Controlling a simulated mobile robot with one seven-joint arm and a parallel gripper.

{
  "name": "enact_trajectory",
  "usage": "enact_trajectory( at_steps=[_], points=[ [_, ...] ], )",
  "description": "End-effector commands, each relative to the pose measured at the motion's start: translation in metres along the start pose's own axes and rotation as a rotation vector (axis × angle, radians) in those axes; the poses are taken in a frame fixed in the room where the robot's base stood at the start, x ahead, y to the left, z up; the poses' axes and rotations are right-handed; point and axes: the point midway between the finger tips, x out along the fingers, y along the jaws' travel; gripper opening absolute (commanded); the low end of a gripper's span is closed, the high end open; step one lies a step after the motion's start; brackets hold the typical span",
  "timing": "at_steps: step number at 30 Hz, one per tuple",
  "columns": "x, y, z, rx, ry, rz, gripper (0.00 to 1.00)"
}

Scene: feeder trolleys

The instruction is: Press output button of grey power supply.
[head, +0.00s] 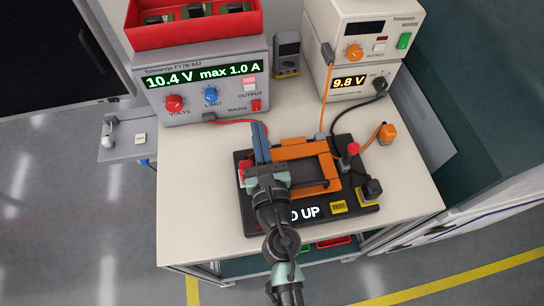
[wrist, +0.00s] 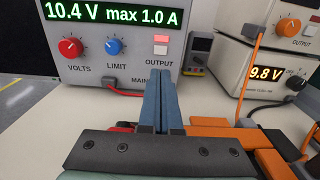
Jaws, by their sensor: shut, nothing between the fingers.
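The grey power supply (head: 205,108) stands at the back left of the table, with a red VOLTS knob (head: 174,103) and a blue LIMIT knob (head: 211,95). Its lit display reads 10.4 V max 1.0 A. The pale output button (head: 250,87) is on the right of its front, above the OUTPUT label, with a pinkish lamp just above. In the wrist view the output button (wrist: 161,50) shows just above my fingertips. My gripper (head: 258,126) is shut and empty, its blue-grey fingers (wrist: 158,73) pointing at the panel from in front and below, apparently apart from it.
A red bin (head: 190,37) sits on the supply. The red mains switch (head: 256,105) is below the output button. A meter (head: 287,54) and cream stacked units (head: 358,85) stand right. A black board with an orange frame (head: 310,150) lies under my arm. Cables cross the table.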

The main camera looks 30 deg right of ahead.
Motion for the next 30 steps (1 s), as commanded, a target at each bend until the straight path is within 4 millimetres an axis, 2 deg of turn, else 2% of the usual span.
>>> enact_trajectory(
  at_steps=[1, 6, 18, 24, 30],
  points=[
    [-0.012, 0.0, -0.004, 0.0, 0.004, 0.0, 0.0],
    [-0.044, 0.0, -0.006, -0.001, 0.005, 0.001, 0.0],
    [-0.112, 0.0, -0.006, 0.0, 0.004, 0.0, 0.0],
    [-0.13, 0.0, -0.004, 0.0, 0.003, -0.001, 0.0],
    [-0.135, 0.0, -0.001, 0.0, 0.002, 0.0, 0.0]
  ],
)
